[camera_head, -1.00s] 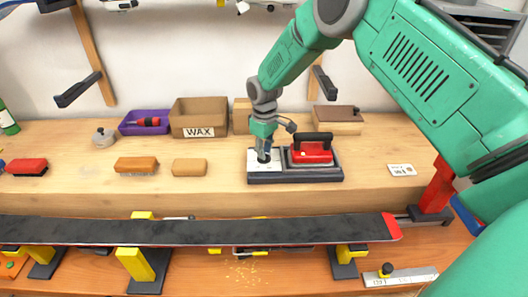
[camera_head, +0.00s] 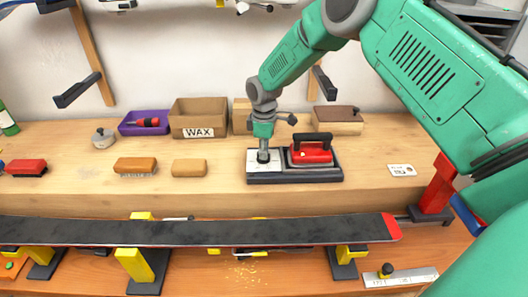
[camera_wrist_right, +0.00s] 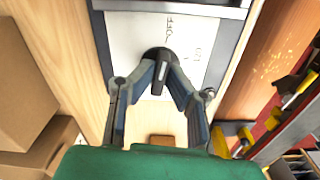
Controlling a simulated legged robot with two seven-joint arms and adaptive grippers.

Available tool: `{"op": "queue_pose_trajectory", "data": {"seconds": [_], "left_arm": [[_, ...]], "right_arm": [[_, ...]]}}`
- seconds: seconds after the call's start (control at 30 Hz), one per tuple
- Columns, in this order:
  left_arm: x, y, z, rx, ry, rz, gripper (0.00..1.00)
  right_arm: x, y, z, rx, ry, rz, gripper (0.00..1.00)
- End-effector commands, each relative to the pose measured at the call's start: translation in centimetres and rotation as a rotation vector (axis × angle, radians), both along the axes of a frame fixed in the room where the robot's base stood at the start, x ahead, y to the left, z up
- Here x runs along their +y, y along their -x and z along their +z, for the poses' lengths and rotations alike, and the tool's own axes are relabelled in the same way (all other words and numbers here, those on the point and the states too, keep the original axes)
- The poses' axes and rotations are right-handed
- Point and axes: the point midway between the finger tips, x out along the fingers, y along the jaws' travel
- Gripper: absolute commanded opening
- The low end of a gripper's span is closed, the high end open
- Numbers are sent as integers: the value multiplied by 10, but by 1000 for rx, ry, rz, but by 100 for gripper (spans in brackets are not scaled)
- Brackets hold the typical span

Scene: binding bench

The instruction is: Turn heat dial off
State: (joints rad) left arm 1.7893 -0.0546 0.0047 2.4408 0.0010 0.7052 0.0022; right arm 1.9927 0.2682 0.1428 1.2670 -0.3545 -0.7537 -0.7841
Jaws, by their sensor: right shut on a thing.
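The heat dial (camera_wrist_right: 160,68) is a dark round knob with a pale pointer line, set on a white marked panel (camera_wrist_right: 200,45). In the head view the dial (camera_head: 263,156) sits at the left part of the dark base (camera_head: 295,178), mostly under my gripper. My right gripper (camera_wrist_right: 161,75) points down at the panel and is shut on the dial, one finger on each side. It also shows in the head view (camera_head: 263,148). A red iron (camera_head: 312,154) with a black handle rests on the base, right of the dial. My left gripper is not in view.
A wax box (camera_head: 198,118), a purple tray (camera_head: 145,124) and a wooden box (camera_head: 338,120) stand behind. Brushes and a cork block (camera_head: 189,168) lie to the left. A ski (camera_head: 190,233) spans the front on yellow supports. A small card (camera_head: 402,170) lies right.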

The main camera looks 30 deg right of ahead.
Motion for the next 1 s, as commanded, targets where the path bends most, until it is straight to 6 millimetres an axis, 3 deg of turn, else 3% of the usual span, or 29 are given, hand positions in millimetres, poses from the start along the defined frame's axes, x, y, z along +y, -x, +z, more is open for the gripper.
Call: {"op": "queue_pose_trajectory", "data": {"seconds": [0.27,0.33,0.37,0.73,0.87,1.0], "left_arm": [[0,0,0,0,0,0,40],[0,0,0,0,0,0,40],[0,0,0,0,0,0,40],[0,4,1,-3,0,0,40],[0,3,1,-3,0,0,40],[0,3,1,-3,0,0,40]], "right_arm": [[1,-4,1,-12,-2,4,0],[2,-4,1,-12,-2,4,25],[2,-3,1,-12,-2,3,31],[1,0,5,-7,-1,1,31],[0,-1,22,-8,-1,2,31],[0,-2,51,-8,-1,2,31]]}}
